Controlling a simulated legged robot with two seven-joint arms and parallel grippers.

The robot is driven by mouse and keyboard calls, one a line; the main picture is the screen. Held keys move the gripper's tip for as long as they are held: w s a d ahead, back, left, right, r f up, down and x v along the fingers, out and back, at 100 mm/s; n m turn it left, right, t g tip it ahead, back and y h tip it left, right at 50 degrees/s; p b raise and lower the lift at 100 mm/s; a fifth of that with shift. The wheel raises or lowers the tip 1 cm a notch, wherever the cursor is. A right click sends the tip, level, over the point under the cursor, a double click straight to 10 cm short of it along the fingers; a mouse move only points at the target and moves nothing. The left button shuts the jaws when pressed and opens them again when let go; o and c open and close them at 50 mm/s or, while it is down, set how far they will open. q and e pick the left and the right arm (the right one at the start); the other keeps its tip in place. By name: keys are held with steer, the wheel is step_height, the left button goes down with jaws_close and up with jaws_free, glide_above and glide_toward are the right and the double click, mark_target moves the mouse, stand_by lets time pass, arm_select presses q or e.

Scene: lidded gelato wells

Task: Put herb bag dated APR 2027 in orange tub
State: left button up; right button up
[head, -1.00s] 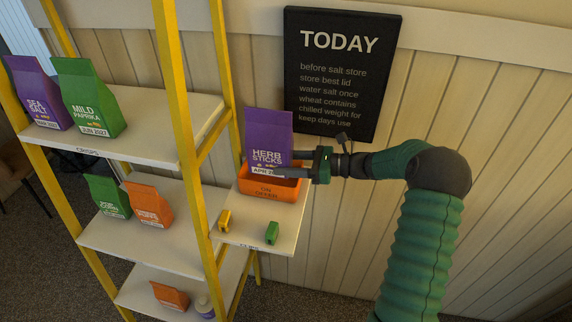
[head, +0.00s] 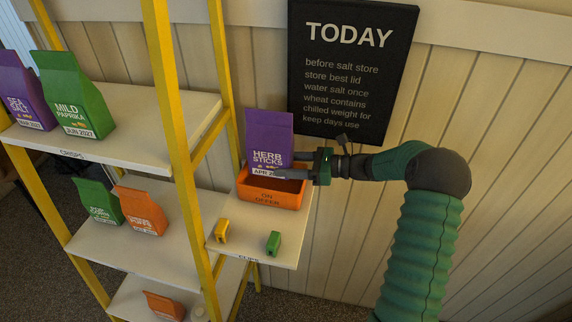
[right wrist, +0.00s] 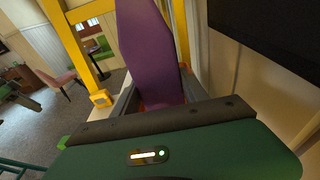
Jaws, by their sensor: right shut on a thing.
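The purple herb sticks bag (head: 268,138) stands upright at the orange tub (head: 272,198), over its back left part. Its date label reads "APR 2", and the rest is covered by a finger. My right gripper (head: 280,169) reaches in from the right and is shut on the bag's lower part, just above the tub's rim. The bag's bottom is hidden, so I cannot tell whether it touches the tub's floor. In the right wrist view the purple bag (right wrist: 148,50) stands between the fingers.
The tub stands on a small side shelf (head: 285,250) with a yellow clip (head: 221,230) and a green clip (head: 273,242) in front. A yellow-framed rack (head: 172,100) at left holds several other bags. A black TODAY board (head: 350,75) hangs on the wall behind.

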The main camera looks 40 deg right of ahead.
steer(key=shift+d, duration=0.3)
steer(key=shift+s+d, duration=0.15)
steer(key=shift+s, duration=0.1)
steer(key=shift+a+f, duration=0.15)
steer(key=shift+a, duration=0.3)
steer(key=shift+a+f+b, duration=0.25)
steer(key=shift+b, duration=0.05)
steer(key=shift+d+f, duration=0.15)
steer(key=shift+f, duration=0.1)
steer(key=shift+d+f+b, duration=0.3)
steer(key=shift+d+f, duration=0.05)
arm_select(q)
steer(key=shift+s+f, duration=0.15)
steer(key=shift+f, duration=0.6)
arm_select(e)
steer(key=shift+a+f, duration=0.35)
steer(key=shift+f, duration=0.1)
arm_select(q)
steer(key=shift+a+f+b, duration=0.1)
steer(key=shift+b, duration=0.2)
arm_select(e)
steer(key=shift+f, duration=0.1)
